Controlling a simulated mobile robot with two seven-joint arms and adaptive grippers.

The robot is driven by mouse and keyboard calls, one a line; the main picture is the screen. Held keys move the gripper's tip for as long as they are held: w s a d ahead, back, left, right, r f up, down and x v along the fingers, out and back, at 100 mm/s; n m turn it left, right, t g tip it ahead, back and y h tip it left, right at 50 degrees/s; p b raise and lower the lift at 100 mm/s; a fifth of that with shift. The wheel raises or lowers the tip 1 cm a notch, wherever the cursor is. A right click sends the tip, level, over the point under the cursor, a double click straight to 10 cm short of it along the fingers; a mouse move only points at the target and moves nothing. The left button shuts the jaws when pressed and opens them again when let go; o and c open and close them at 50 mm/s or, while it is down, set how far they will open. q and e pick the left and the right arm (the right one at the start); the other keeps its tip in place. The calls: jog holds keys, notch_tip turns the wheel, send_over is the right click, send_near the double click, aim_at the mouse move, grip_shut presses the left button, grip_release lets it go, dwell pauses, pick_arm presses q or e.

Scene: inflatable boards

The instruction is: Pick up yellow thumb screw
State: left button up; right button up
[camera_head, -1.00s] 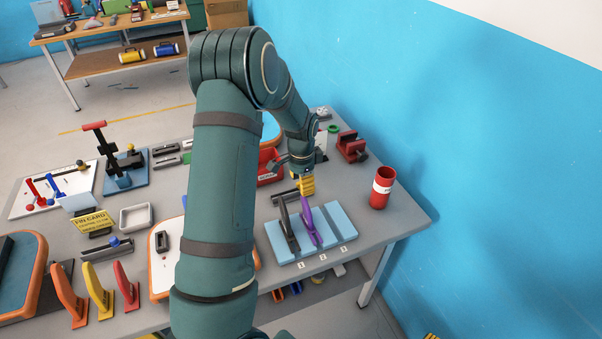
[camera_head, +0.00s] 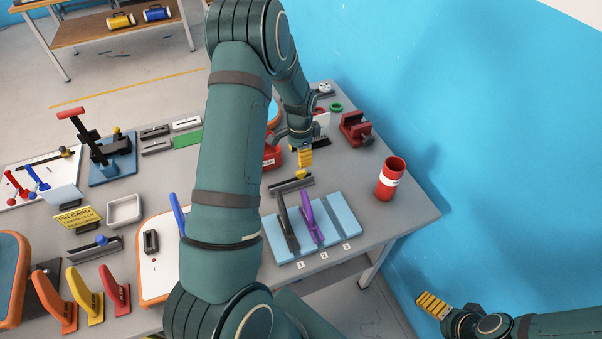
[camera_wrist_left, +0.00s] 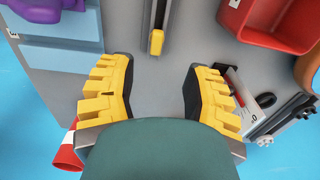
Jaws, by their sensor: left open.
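The yellow thumb screw (camera_head: 301,173) sits at the right end of a narrow grey slotted fixture (camera_head: 283,185), just behind the blue block. In the left wrist view the yellow thumb screw (camera_wrist_left: 157,42) shows at the end of the dark bar, ahead of the fingertips and roughly centred between them. My left gripper (camera_head: 304,157) is just behind the screw in the head view. Its yellow fingers (camera_wrist_left: 160,75) are spread with nothing between them. My right gripper (camera_head: 433,304) is at the lower right, off the table; its finger opening is unclear.
A light-blue slotted block (camera_head: 342,218) holds a black and a purple piece in front of the fixture. A red cup (camera_head: 390,178) stands to the right, a red vise (camera_head: 356,129) behind it. A red bin (camera_head: 270,157) is beside my left gripper. Bare table lies before the cup.

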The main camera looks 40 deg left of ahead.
aim_at(301, 171)
pick_arm(q)
notch_tip(301, 171, down, 3)
jog(key=shift+r, duration=0.2)
jog(key=shift+d+f+p, duration=0.2)
jog(key=shift+f+p, duration=0.1)
jog(key=shift+f, duration=2.65)
grip_shut()
